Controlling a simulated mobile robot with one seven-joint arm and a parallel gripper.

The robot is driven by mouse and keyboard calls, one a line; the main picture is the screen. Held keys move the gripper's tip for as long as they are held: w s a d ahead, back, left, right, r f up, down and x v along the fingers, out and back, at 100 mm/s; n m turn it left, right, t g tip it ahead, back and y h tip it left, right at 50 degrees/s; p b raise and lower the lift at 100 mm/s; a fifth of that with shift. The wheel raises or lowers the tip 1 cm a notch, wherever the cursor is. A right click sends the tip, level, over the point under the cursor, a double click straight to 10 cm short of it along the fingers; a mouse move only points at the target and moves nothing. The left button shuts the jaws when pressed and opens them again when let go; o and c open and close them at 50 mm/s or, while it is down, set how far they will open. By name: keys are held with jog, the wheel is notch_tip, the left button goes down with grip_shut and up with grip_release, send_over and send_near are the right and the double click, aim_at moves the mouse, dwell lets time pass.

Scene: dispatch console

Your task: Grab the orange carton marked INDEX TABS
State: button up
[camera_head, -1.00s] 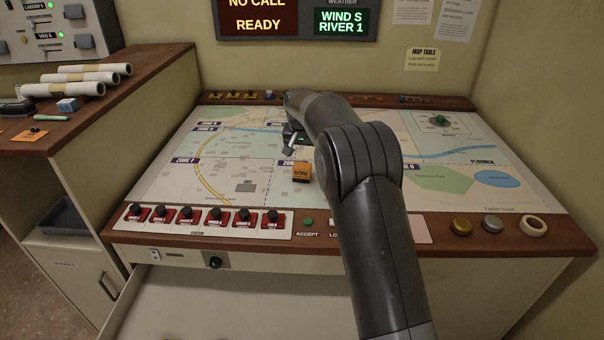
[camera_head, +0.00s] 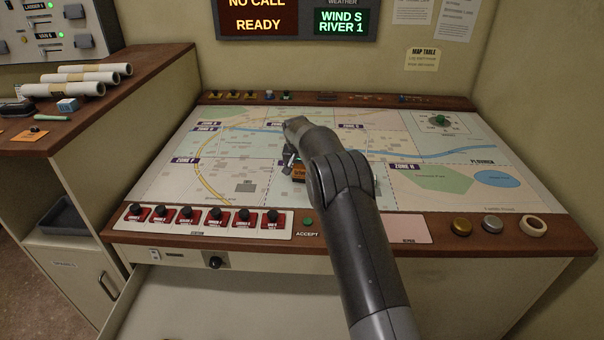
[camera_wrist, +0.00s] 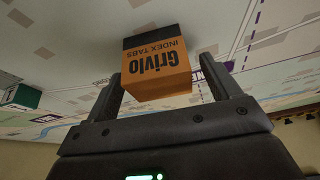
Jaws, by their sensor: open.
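The orange carton (camera_wrist: 156,70) marked INDEX TABS, with a black band at one end, rests on the map table (camera_head: 225,185). In the wrist view it sits between the two fingers of my gripper (camera_wrist: 160,85). The fingers are apart, with a gap visible on the right; on the left the finger is close to the carton, and I cannot tell if it touches. In the head view a small part of the carton (camera_head: 299,173) shows beside my gripper (camera_head: 291,162); my arm hides the rest.
A green and white box (camera_wrist: 20,97) stands on the map at the left in the wrist view. Red switches (camera_head: 205,220) line the table's front edge. An open drawer (camera_head: 230,300) sits below. A tape roll (camera_head: 534,226) lies at the right.

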jog(key=shift+x, duration=0.9)
jog(key=c, duration=1.1)
